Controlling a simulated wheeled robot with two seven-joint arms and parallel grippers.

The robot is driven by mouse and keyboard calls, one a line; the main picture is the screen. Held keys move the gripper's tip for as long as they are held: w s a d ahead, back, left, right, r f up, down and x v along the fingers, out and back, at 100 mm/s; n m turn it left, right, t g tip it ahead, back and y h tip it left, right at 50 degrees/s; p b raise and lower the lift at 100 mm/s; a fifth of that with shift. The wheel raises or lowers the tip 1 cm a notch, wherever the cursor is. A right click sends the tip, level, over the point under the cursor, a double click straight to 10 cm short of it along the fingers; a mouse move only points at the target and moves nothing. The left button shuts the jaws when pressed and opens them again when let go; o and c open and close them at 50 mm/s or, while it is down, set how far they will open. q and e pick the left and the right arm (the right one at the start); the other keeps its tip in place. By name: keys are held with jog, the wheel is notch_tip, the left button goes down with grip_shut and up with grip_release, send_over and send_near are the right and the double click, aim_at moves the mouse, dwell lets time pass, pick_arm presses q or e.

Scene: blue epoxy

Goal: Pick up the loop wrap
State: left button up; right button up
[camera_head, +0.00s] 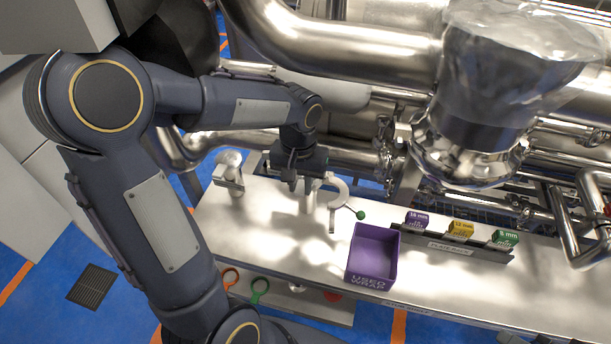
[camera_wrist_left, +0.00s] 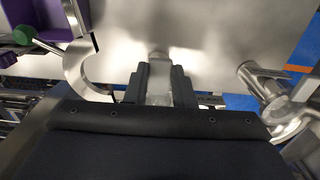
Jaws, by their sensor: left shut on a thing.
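My left gripper (camera_head: 305,187) is low over the pale bench, its arm coming in from the left. In the left wrist view its two dark fingers (camera_wrist_left: 160,80) are shut on a small pale, shiny piece (camera_wrist_left: 158,97), which seems to be the loop wrap; the fingers hide its sides. In the head view a pale bit of it (camera_head: 308,203) shows below the fingers. Just right of the gripper stands a curved metal hook (camera_head: 340,186) with a green ball (camera_head: 361,215) on a thin lever. I cannot tell whether the piece touches the bench. My right gripper is not in view.
A purple open box marked used wrap (camera_head: 372,283) stands on the bench (camera_head: 225,290) to the right. A rack with purple, yellow and green tags (camera_head: 460,230) is beyond it. A metal fitting (camera_head: 229,168) stands left of the gripper. Large pipes (camera_head: 340,45) run behind.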

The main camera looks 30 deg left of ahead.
pick_arm(q)
jog(key=shift+r, duration=0.1)
jog(key=shift+r, duration=0.6)
jog(key=shift+w+r, duration=0.2)
jog(key=shift+r, duration=0.95)
jog(key=w+r+p, duration=0.2)
jog(key=w+r, duration=0.2)
jog(key=w+a+r+p, duration=0.1)
jog(key=w+r, duration=0.4)
jog(key=w+r+p, duration=0.2)
jog(key=w+r, duration=0.2)
jog(key=r, duration=0.1)
jog(key=shift+w+a+r+p, duration=0.15)
jog(key=shift+w+r+p, duration=0.05)
jog(key=shift+p, duration=0.1)
jog(key=shift+f, duration=0.1)
